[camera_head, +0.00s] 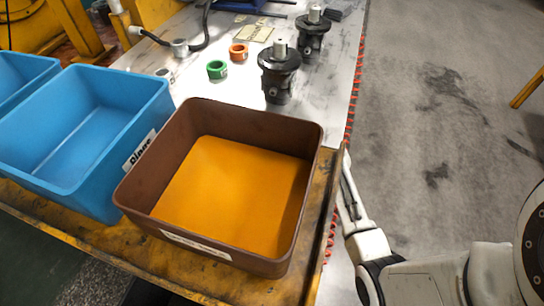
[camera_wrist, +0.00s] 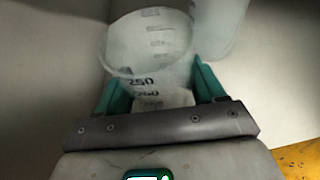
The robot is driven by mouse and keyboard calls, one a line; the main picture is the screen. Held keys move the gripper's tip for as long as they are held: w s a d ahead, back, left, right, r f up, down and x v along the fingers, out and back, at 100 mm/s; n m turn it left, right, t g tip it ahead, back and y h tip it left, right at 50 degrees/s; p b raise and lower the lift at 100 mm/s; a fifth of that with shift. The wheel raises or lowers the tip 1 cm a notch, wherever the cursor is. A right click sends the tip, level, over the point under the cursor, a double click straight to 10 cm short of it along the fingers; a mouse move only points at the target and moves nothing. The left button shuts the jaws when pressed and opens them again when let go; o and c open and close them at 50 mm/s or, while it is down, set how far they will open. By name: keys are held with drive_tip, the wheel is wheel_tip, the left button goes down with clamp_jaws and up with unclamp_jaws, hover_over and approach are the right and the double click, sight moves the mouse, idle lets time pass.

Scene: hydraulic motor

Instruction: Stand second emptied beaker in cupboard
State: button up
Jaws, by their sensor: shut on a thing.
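In the wrist view my gripper (camera_wrist: 160,80) has its teal fingers on both sides of a clear beaker (camera_wrist: 148,45) with dark volume marks, and is shut on it. The beaker looks empty. A second translucent vessel (camera_wrist: 222,25), probably the other beaker, stands close behind it to the right; I cannot tell whether the two touch. Pale surfaces (camera_wrist: 45,60) surround them, likely the cupboard's inside. In the head view my arm reaches down beside the table's right edge; the gripper, beaker and cupboard are hidden there.
A brown bin (camera_head: 220,118) with an orange floor stands at the table's (camera_head: 330,95) near end, beside blue bins (camera_head: 75,125). Black motors (camera_head: 278,70), a green ring (camera_head: 217,69) and an orange ring (camera_head: 238,52) sit farther back. The floor (camera_head: 440,130) at right is clear.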

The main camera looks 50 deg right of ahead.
drive_tip(key=o, duration=1.1)
drive_tip(key=shift+f, duration=0.15)
drive_tip(key=shift+r, duration=0.25)
drive_tip(key=p+v, duration=0.5)
drive_tip(key=v, duration=0.5)
drive_tip(key=shift+s+d+r, duration=0.1)
drive_tip(key=shift+r, duration=0.1)
drive_tip(key=shift+v, duration=0.8)
drive_tip(key=shift+s+f, duration=0.1)
drive_tip(key=shift+f, duration=0.05)
